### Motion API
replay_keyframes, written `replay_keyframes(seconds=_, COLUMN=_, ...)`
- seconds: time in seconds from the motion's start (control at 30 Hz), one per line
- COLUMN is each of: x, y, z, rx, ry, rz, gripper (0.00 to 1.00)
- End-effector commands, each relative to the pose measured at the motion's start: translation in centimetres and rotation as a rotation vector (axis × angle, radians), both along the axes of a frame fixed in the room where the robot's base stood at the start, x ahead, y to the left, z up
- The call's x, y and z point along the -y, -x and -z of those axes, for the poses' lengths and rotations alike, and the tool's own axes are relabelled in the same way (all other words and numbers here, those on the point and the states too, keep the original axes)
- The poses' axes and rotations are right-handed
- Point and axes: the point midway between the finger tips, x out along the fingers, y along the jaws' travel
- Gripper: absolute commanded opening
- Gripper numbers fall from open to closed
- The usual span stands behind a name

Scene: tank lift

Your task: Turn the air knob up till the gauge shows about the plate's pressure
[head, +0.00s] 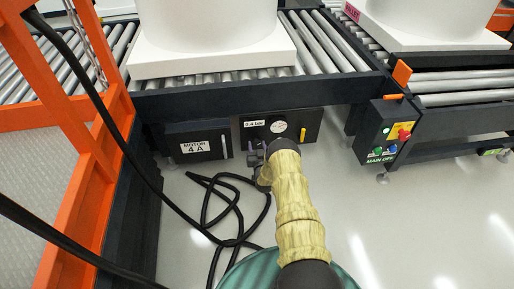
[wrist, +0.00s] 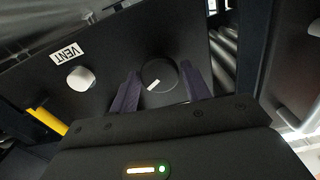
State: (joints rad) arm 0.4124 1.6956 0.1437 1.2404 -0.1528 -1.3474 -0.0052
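The round black air knob (wrist: 158,74) with a white pointer mark shows in the wrist view; the mark points down and left. My gripper (wrist: 160,69) has one finger on each side of the knob; I cannot tell whether they touch it. In the head view my gripper (head: 260,162) is in front of the black panel (head: 312,119) under the conveyor, and the knob is hidden there. The small round white gauge (head: 278,127) is on that panel; its needle is too small to read. The plate (head: 254,124) left of it appears to read 0.4 bar.
A VENT label (wrist: 66,53) and a white button (wrist: 80,78) are beside the knob. A yellow handle (head: 303,134) is right of the gauge. The MOTOR 4 A box (head: 195,147), black cables (head: 232,205) and an orange frame (head: 75,210) are at left. Open floor lies right.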

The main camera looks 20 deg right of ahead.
Motion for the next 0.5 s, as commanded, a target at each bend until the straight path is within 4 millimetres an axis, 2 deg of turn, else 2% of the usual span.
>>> replay_keyframes(seconds=0.03, x=0.01, y=0.01, z=0.01, rx=0.0, ry=0.0, rz=0.0, gripper=0.37)
replay_keyframes(seconds=0.13, x=-0.01, y=0.02, z=0.02, rx=0.0, ry=0.0, rz=0.0, gripper=0.18)
replay_keyframes(seconds=0.3, x=0.0, y=0.04, z=-0.02, rx=0.005, ry=-0.018, rz=0.0, gripper=0.18)
replay_keyframes(seconds=0.5, x=0.01, y=0.02, z=-0.07, rx=0.035, ry=-0.122, rz=0.0, gripper=0.18)
